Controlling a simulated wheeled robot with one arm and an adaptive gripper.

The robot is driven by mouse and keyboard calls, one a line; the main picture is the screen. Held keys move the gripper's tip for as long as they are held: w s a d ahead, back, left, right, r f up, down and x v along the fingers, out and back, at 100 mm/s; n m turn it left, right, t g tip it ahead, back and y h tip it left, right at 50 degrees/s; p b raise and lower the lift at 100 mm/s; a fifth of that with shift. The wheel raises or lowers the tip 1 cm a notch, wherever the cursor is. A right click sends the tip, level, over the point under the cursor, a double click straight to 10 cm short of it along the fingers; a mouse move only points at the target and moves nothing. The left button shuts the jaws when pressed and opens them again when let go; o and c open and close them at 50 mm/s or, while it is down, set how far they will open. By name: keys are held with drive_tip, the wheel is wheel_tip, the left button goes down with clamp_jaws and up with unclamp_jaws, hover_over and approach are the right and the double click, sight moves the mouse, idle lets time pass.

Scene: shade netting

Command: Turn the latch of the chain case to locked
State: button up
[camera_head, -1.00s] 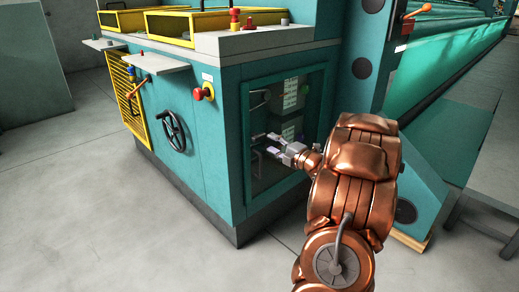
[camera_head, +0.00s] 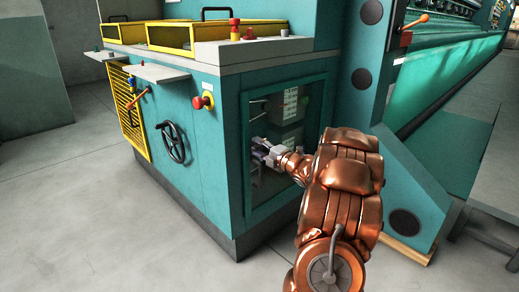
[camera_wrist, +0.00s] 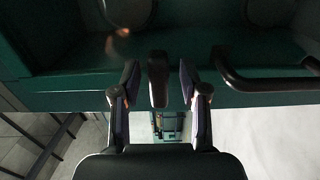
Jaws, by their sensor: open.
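The teal chain case (camera_head: 290,85) has a framed, glazed-looking front panel on the machine's near corner; its edge also shows in the wrist view (camera_wrist: 60,102). My gripper (camera_head: 262,147) is at the panel's left side. In the wrist view my gripper (camera_wrist: 158,84) is open, one finger on each side of a dark upright lever, which looks like the latch (camera_wrist: 158,75). I cannot tell whether the fingers touch it. In the head view my gripper hides the latch. A dark curved handle (camera_wrist: 262,83) is to the right of the fingers in the wrist view.
A red and yellow stop button (camera_head: 205,102) and a black handwheel (camera_head: 173,142) stick out left of the case. An orange lever (camera_head: 416,20) is at upper right. The grey floor (camera_head: 90,220) is clear at left front.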

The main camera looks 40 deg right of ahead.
drive_tip(key=shift+c, duration=0.4)
clamp_jaws()
drive_tip(key=shift+r+m+p, duration=0.15)
drive_tip(key=shift+m+p, duration=0.15)
drive_tip(key=shift+p, duration=0.3)
drive_tip(key=m+p, duration=0.1)
drive_tip(key=p, duration=0.2)
drive_tip(key=shift+r+m, duration=0.2)
drive_tip(key=shift+m, duration=0.2)
drive_tip(key=m+p, duration=0.6)
drive_tip(key=p, duration=0.3)
drive_tip(key=m+p, duration=0.6)
drive_tip(key=p, duration=0.2)
drive_tip(key=shift+m, duration=0.3)
drive_tip(key=shift+f+m+p, duration=0.25)
drive_tip(key=shift+m+p, duration=1.1)
drive_tip(key=shift+m, duration=0.05)
